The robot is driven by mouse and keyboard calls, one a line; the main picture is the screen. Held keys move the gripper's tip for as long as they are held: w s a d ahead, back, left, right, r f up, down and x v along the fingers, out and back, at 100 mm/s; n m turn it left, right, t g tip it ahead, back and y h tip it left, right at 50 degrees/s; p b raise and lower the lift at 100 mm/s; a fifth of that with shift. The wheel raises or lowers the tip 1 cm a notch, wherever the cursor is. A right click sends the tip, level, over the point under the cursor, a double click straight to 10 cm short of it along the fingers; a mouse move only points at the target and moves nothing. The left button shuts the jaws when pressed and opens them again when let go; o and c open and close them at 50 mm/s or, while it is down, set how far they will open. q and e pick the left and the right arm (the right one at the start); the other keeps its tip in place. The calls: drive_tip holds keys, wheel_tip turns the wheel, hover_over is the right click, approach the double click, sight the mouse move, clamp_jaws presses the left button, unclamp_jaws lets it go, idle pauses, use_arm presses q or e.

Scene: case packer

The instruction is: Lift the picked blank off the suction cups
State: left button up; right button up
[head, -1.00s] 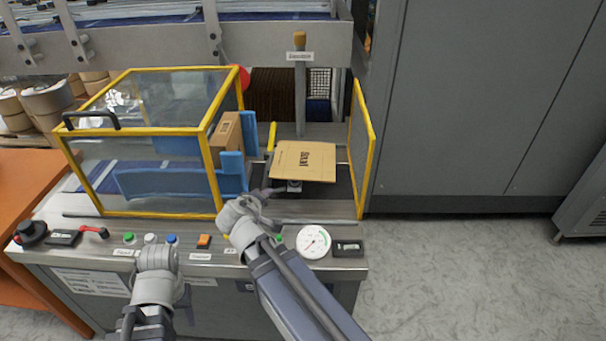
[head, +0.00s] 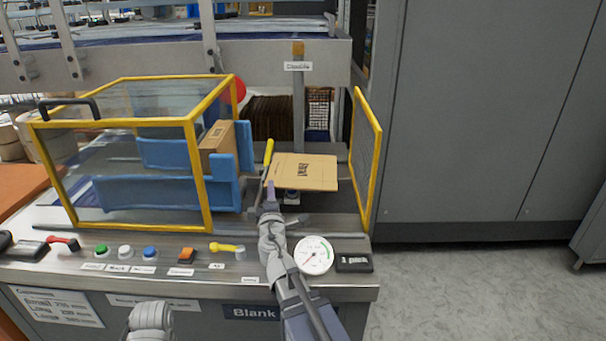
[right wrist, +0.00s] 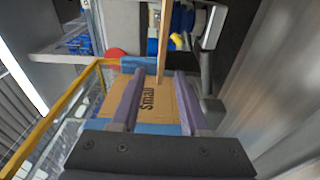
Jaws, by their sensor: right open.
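The blank (head: 306,171) is a flat tan cardboard sheet with dark print, lying roughly level at the right of the machine bed. In the right wrist view the blank (right wrist: 149,105) shows beyond and between my fingers. A small fitting (head: 291,197) shows under its front edge; the suction cups themselves are hidden. My right gripper (head: 268,190) is at the blank's left front corner. It is open, with two purple fingers apart in the right wrist view (right wrist: 157,80); contact with the blank cannot be told. Only a part of my left arm shows; its gripper is outside the frame.
A yellow-framed clear guard (head: 203,170) stands left, with blue plates (head: 225,182) and a brown carton (head: 217,148) inside. A yellow-edged panel (head: 366,150) stands right of the blank. Buttons, a yellow lever (head: 228,247) and a round gauge (head: 313,255) line the front.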

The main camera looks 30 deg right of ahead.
drive_tip(key=shift+d+x, duration=0.1)
drive_tip(key=shift+x, duration=1.7)
drive_tip(key=shift+d+x, duration=0.15)
drive_tip(key=shift+x, duration=1.6)
drive_tip(key=shift+s, duration=0.2)
clamp_jaws()
